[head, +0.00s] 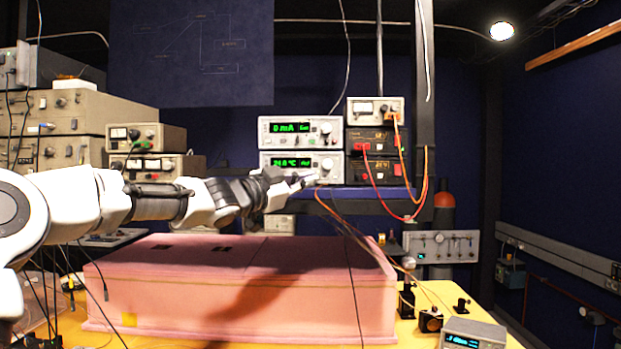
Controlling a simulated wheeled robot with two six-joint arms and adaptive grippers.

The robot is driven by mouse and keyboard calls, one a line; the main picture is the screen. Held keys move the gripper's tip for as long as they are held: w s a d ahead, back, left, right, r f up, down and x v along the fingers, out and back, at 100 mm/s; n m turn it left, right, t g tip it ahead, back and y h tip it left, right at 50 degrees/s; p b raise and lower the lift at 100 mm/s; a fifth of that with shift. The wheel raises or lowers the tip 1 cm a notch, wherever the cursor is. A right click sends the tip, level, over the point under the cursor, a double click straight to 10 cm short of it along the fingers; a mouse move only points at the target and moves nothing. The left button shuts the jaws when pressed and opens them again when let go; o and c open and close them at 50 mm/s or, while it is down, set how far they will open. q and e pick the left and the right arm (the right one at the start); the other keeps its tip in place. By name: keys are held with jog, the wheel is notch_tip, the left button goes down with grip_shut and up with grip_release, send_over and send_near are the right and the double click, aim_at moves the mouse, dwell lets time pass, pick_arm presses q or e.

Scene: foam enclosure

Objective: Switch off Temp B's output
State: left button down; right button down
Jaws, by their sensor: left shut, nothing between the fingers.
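Two stacked light-grey instruments with green displays stand on the shelf at the centre. The upper instrument (300,131) shows a reading in mA. The lower instrument (267,161) shows a temperature reading in °C, with a round knob at its right. No label "Temp B" is legible. My left arm reaches in from the left, and my left gripper (304,181) is shut and empty. The gripper hides part of that lower front. My right gripper is not in view.
Right of the stack are black units (376,140) with red and orange cables hanging past the shelf edge (370,193). A pink foam box (240,300) fills the yellow table (160,343) below. Grey instruments (75,110) stand at left. A small display box (472,334) sits front right.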

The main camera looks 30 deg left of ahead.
pick_arm(q)
jog(key=w+a+p, duration=0.1)
jog(key=w+p, duration=0.1)
jog(key=w+a+p, duration=0.3)
jog(key=w+p, duration=0.2)
jog(key=shift+a+r, duration=0.2)
jog(key=shift+w+a+f, duration=0.1)
jog(key=shift+w+f, duration=0.05)
jog(key=shift+f, duration=0.05)
dwell(1.2)
jog(key=shift+w+a, duration=0.2)
jog(key=shift+w, duration=0.2)
jog(key=shift+w+a, duration=0.1)
jog(key=shift+r, duration=0.5)
dwell(0.8)
